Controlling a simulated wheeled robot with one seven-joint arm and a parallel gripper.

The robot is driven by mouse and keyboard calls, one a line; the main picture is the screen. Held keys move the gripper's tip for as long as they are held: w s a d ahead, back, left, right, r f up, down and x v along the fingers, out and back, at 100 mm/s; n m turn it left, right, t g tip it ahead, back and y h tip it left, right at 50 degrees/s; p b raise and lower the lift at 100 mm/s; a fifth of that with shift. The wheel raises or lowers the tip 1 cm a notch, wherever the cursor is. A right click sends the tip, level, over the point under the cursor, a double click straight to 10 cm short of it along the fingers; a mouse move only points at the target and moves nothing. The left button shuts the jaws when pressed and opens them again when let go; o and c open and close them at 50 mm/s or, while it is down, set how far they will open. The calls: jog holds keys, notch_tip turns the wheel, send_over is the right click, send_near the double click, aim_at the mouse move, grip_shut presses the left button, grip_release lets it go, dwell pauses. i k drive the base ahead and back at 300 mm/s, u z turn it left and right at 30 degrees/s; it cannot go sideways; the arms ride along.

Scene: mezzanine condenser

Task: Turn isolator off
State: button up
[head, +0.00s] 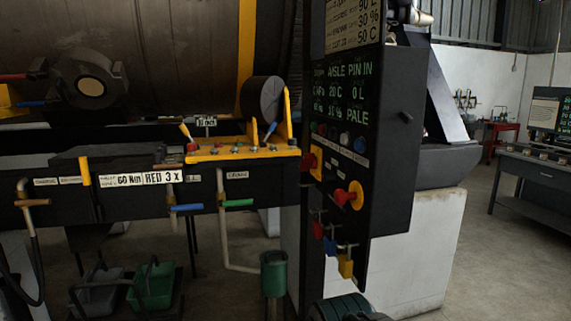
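A black control cabinet (392,140) stands right of centre in the head view. A red rotary handle on a yellow plate (350,195) sits on its lower front face and looks like the isolator. The handle points up and left, but its position marking is too small to read. A second red and yellow control (309,161) sits at the cabinet's left edge. Below the handle hang red, blue and yellow padlocks; the yellow padlock (345,267) is lowest. My gripper is not in view.
A yellow lever panel (240,149) and a dark bench with coloured pipe handles are at left. A green canister (273,270) and a ribbed dark machine (347,308) stand low near the cabinet. A white plinth (420,250) is behind it.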

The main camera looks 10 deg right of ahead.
aim_at(309, 161)
jog(key=u, duration=0.35)
jog(key=k, duration=0.45)
jog(key=u, duration=0.3)
jog(key=i, duration=1)
jog(key=z, duration=1)
